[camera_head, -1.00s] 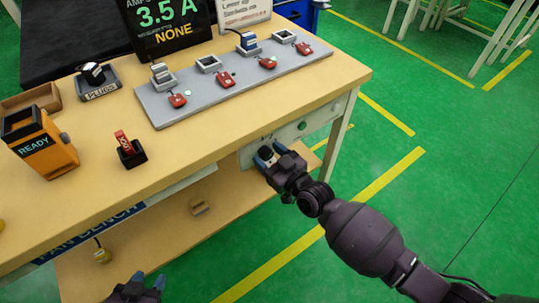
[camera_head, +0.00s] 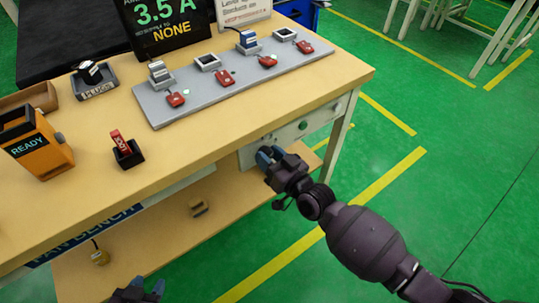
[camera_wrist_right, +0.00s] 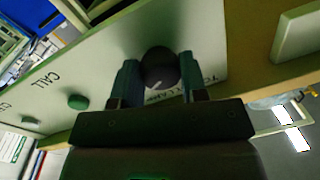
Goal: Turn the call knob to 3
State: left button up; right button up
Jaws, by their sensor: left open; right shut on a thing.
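A dark round knob (camera_wrist_right: 160,68) with a white pointer line sits on the pale panel (camera_wrist_right: 110,55) in the right wrist view. My right gripper (camera_head: 269,156) is shut on it, with blue fingers on both sides; it also shows in the wrist view (camera_wrist_right: 159,82). Lettering beside the knob is partly covered by a finger, and I cannot read which number the pointer is at. In the head view the knob is hidden by the gripper at the bench's front panel (camera_head: 290,132). My left gripper (camera_head: 148,287) is open and empty at the bottom edge.
A green button (camera_wrist_right: 78,102) near the word CALL is on the same panel. On the bench top (camera_head: 215,130) are a grey board (camera_head: 225,95) with sockets and red switches, an orange READY device (camera_head: 38,145) and a black display (camera_head: 165,30). Green floor is open at right.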

jog(key=shift+m+b, duration=0.4)
jog(key=shift+m, duration=1.8)
jog(key=o, duration=0.9)
jog(key=shift+s+d, duration=0.1)
